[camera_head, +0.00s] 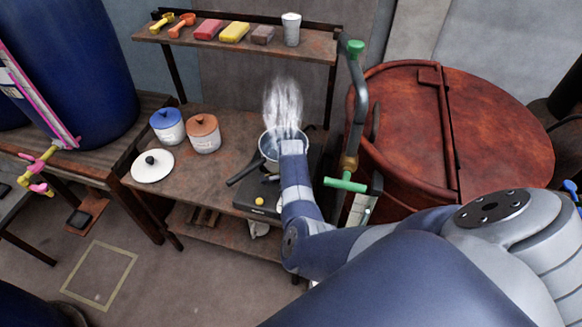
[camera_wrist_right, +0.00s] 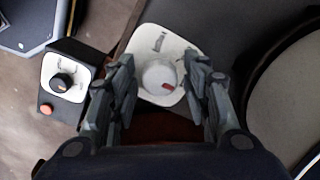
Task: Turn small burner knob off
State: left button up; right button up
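In the head view a small dark burner (camera_head: 250,203) stands on the wooden bench with a steaming pot (camera_head: 268,147) on it. My right arm reaches over it and hides part of it; the gripper's fingers are hidden there. In the right wrist view a round white knob (camera_wrist_right: 160,78) with a red mark sits on a pale plate (camera_wrist_right: 150,42). My right gripper (camera_wrist_right: 164,88) is open, with one finger on each side of this knob. I cannot tell whether the fingers touch it. My left gripper is not in view.
A black box with a dark knob (camera_wrist_right: 61,82) and an orange button (camera_wrist_right: 46,108) is left of the gripper. A green-handled pipe (camera_head: 350,120) and a rusty red vat (camera_head: 480,130) stand right of the burner. Two lidded jars (camera_head: 203,135) and a white lid (camera_head: 152,170) are to the left.

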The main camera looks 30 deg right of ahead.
dwell(0.3)
jog(key=shift+s+r, duration=0.1)
jog(key=shift+r, duration=3.65)
